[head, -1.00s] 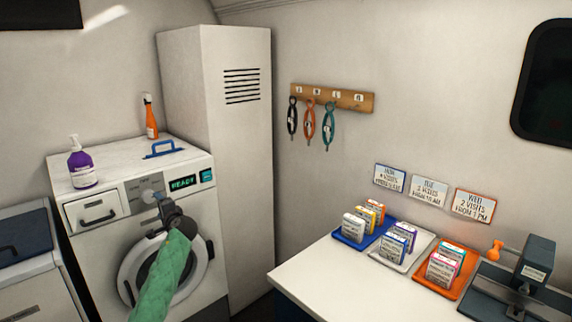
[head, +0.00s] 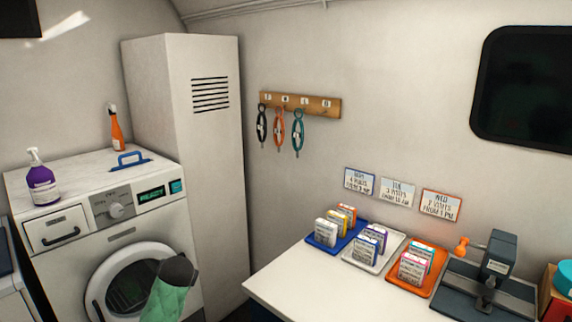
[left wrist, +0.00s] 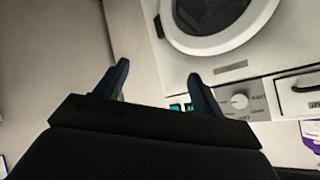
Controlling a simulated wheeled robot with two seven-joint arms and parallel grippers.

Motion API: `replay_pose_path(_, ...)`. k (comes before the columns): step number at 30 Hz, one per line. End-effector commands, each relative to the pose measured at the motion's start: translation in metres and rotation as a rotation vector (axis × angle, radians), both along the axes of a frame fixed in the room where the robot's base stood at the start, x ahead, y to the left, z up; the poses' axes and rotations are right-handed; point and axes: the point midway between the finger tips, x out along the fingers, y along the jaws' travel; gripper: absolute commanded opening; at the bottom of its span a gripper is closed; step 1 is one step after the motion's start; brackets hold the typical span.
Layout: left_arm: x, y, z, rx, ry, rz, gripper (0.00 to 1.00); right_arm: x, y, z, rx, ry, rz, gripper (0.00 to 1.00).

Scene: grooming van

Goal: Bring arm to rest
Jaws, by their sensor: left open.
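My left arm, in a green sleeve, comes up from the bottom of the head view. Its dark wrist end (head: 178,270) is in front of the right part of the washer's round door; the fingers cannot be made out there. In the left wrist view my left gripper (left wrist: 160,88) is open, with two dark fingers apart and nothing between them. The washing machine (head: 155,222) stands beyond it, with its dial (head: 115,210) and lit display (head: 151,194); the wrist view shows it upside down, with the dial (left wrist: 239,101) to the right of the fingers. My right gripper is not in view.
A purple bottle (head: 42,180) and an orange spray bottle (head: 117,130) stand on the washer. A tall cabinet (head: 190,150) stands beside it. The white counter (head: 310,285) at right holds blue, white and orange trays of boxes. Its front left part is bare.

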Motion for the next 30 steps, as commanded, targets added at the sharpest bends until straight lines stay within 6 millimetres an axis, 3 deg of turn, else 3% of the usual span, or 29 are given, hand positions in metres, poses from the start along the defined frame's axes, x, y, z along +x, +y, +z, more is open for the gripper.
replay_pose_path(1, -0.019, -0.015, -0.02, -0.036, 0.029, -0.02, 0.68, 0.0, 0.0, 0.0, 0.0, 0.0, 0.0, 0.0)
replay_pose_path(6, -0.078, -0.061, -0.072, -0.143, 0.117, -0.081, 0.68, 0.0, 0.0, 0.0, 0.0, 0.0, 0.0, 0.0)
replay_pose_path(15, -0.187, -0.12, -0.152, -0.279, 0.264, -0.155, 0.68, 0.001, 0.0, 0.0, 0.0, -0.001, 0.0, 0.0)
replay_pose_path(23, -0.284, -0.151, -0.214, -0.351, 0.394, -0.166, 0.68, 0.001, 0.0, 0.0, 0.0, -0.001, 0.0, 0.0)
replay_pose_path(30, -0.381, -0.169, -0.274, -0.395, 0.542, -0.145, 0.68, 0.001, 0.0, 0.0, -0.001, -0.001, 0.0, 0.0)
